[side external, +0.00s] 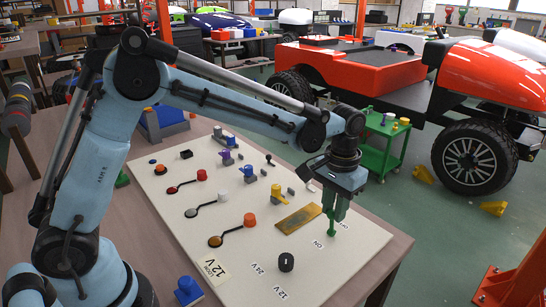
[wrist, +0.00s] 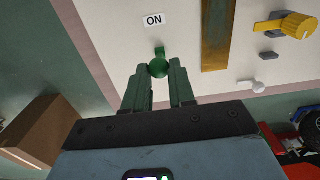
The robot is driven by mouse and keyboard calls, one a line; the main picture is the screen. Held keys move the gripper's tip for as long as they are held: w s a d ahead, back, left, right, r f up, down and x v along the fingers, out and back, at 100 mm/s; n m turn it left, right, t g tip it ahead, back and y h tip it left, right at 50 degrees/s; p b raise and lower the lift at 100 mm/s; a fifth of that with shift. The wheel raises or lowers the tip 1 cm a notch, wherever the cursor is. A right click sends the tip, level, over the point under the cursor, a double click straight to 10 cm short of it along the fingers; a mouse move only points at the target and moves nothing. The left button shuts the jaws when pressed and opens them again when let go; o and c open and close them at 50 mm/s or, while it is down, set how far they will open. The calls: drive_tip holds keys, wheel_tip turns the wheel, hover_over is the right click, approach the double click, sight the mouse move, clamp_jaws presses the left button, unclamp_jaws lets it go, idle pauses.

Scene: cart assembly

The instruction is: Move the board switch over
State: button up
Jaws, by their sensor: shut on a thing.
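The board (side external: 323,262) is a pale panel lying on the table with several coloured parts on it. The board switch appears to be the small green part with a round knob (wrist: 159,68), beside an ON label (wrist: 154,20). In the side view the green switch (side external: 331,231) sits near the board's right edge. My gripper (side external: 334,212) points down over it, and its green fingers meet the switch top. In the wrist view my gripper (wrist: 160,77) is shut on the knob, one finger on each side. The switch's base is partly hidden.
A brass-coloured plate (side external: 298,218) and a yellow knob (side external: 278,194) lie left of the switch. A black dial (side external: 286,262) is toward the front. A green cart (side external: 385,140) and an orange vehicle (side external: 370,68) stand beyond the table. The board's front right is clear.

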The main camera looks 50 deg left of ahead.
drive_tip(key=shift+w, duration=0.9)
drive_tip(key=shift+w+f, duration=0.15)
drive_tip(key=shift+w, duration=0.6)
drive_tip(key=shift+w+f, duration=0.2)
drive_tip(key=shift+w, duration=0.4)
drive_tip(key=o, duration=0.9)
